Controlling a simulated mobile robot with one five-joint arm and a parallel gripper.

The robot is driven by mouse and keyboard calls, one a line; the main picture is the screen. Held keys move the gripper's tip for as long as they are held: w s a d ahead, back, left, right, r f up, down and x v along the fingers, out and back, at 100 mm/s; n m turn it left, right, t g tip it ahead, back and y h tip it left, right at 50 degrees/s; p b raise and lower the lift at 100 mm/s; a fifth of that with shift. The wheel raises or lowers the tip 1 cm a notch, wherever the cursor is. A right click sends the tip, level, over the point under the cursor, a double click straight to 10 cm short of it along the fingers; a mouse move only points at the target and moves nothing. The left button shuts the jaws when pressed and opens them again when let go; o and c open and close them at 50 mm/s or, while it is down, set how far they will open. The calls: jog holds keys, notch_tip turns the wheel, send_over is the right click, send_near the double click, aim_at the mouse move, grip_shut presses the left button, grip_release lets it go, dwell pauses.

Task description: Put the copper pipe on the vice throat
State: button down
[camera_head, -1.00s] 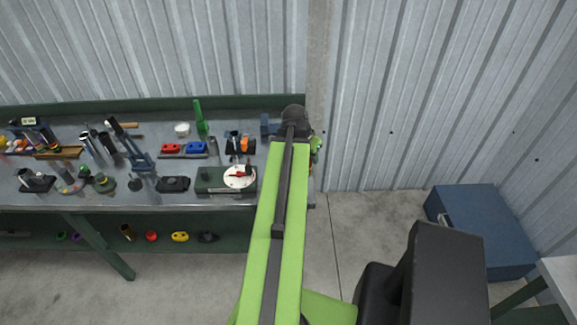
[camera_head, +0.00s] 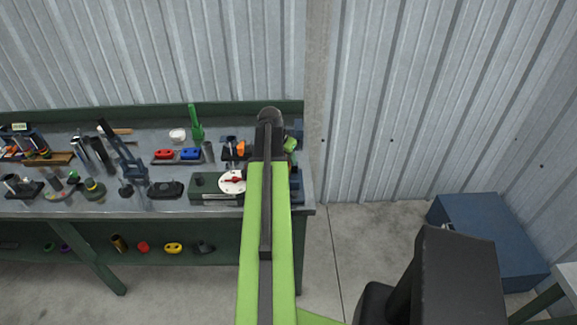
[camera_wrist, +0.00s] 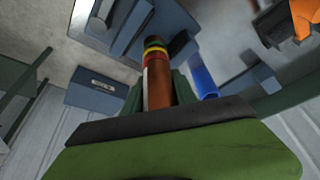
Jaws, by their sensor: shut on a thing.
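The copper pipe (camera_wrist: 158,85) is a brown-orange tube with red, yellow and dark green bands at its far end. My gripper (camera_wrist: 159,92) is shut on it, with a dark green finger on each side. In the wrist view a blue metal body, apparently the vice (camera_wrist: 165,22), lies beyond the banded end; I cannot tell whether they touch. In the head view blue parts of it (camera_head: 296,186) show at the bench's right end, right of my arm. My arm hides the pipe and most of the gripper there.
A blue cylinder (camera_wrist: 203,78) is just right of the pipe. The bench (camera_head: 225,207) holds many items left of my arm, including a green box with a white dial (camera_head: 232,182) and an upright green piece (camera_head: 195,123). A blue chest (camera_head: 485,235) stands on the floor.

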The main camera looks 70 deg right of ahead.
notch_tip(320, 180, down, 3)
jog(key=shift+f+b, duration=0.2)
jog(key=shift+b, duration=0.85)
jog(key=shift+r, duration=0.25)
jog(key=shift+f, duration=0.25)
jog(key=c, duration=1)
grip_release()
jog(key=shift+r, duration=0.1)
jog(key=p+v, duration=1.1)
jog(key=v, duration=0.1)
jog(key=shift+r+p, duration=0.2)
jog(key=shift+p, duration=0.15)
jog(key=shift+w, duration=0.1)
